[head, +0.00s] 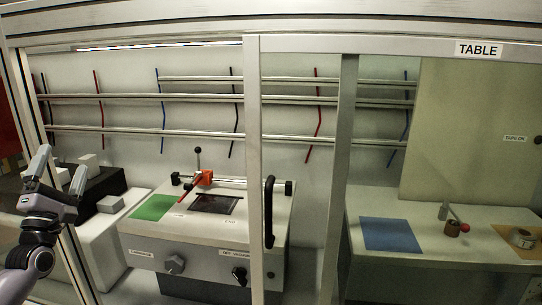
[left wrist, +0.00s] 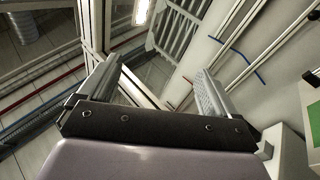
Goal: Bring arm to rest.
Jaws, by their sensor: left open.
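My left gripper (head: 61,166) is at the left edge of the head view, raised beside the enclosure's left frame post. Its two fingers are spread and point upward, with nothing between them. In the left wrist view the same gripper (left wrist: 157,78) shows two ridged fingers wide apart and empty, with the metal frame and wall rails beyond. My right gripper is in neither view.
A white pump unit (head: 205,228) with a green pad (head: 153,207), a red-and-black lever and knobs stands inside the framed enclosure. A black door handle (head: 269,212) is in the middle. At right, a table holds a blue pad (head: 391,235) and a tape roll (head: 522,238).

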